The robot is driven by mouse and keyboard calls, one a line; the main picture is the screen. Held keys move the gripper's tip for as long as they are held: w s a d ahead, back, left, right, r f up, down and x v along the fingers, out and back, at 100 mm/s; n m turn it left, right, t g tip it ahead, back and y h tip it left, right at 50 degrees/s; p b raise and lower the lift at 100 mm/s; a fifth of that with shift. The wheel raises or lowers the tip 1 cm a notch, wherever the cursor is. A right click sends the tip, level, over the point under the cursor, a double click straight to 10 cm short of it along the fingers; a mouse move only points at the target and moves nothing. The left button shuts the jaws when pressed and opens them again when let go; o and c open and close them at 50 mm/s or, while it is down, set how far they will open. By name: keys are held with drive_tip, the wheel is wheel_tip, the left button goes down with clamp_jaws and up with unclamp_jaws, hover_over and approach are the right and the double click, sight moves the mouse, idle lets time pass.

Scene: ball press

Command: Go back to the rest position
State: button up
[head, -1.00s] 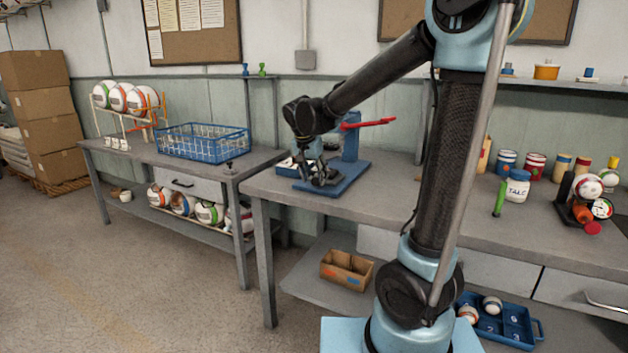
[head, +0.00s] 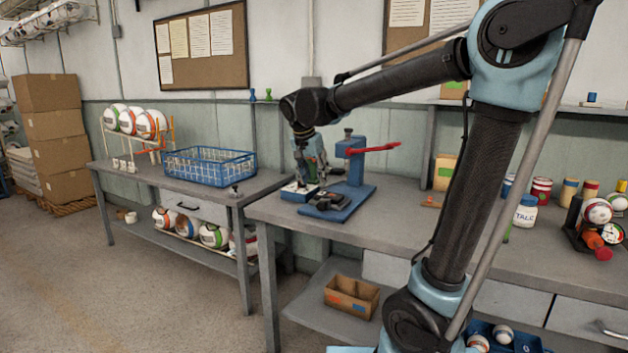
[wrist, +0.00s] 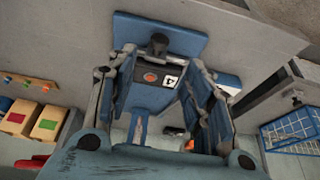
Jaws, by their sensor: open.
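My gripper (head: 311,180) is open, fingers down, above the left part of the near workbench (head: 415,207). It is just left of the blue ball press (head: 357,170) with its red lever. It overlaps a small blue-and-white box (head: 298,193) by the press in the head view; I cannot tell whether they touch. I see nothing held between the fingers.
A blue wire basket (head: 208,168) and a ball rack (head: 140,130) stand on the left bench. A talc jar (head: 525,212), cans and a gauge stand (head: 590,225) are at the right. The bench between press and jars is mostly clear.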

drive_tip(key=s+d+f+n+g, duration=0.1)
drive_tip(key=s+d+f, duration=0.35)
drive_tip(key=d, duration=0.45)
drive_tip(key=s+d+f+n, duration=0.1)
drive_tip(key=s+d+f, duration=0.2)
drive_tip(key=s+d, duration=0.45)
drive_tip(key=s+d+f+n+y, duration=0.1)
drive_tip(key=s+d+f, duration=0.3)
drive_tip(key=s+f, duration=0.2)
drive_tip(key=s+d+f+n, duration=0.2)
drive_tip(key=s+d+f, duration=0.2)
drive_tip(key=s+f, duration=0.3)
drive_tip(key=shift+d+g+y, duration=0.35)
drive_tip(key=shift+g+y, duration=0.05)
drive_tip(key=shift+w+f, duration=0.25)
drive_tip(key=shift+w, duration=0.15)
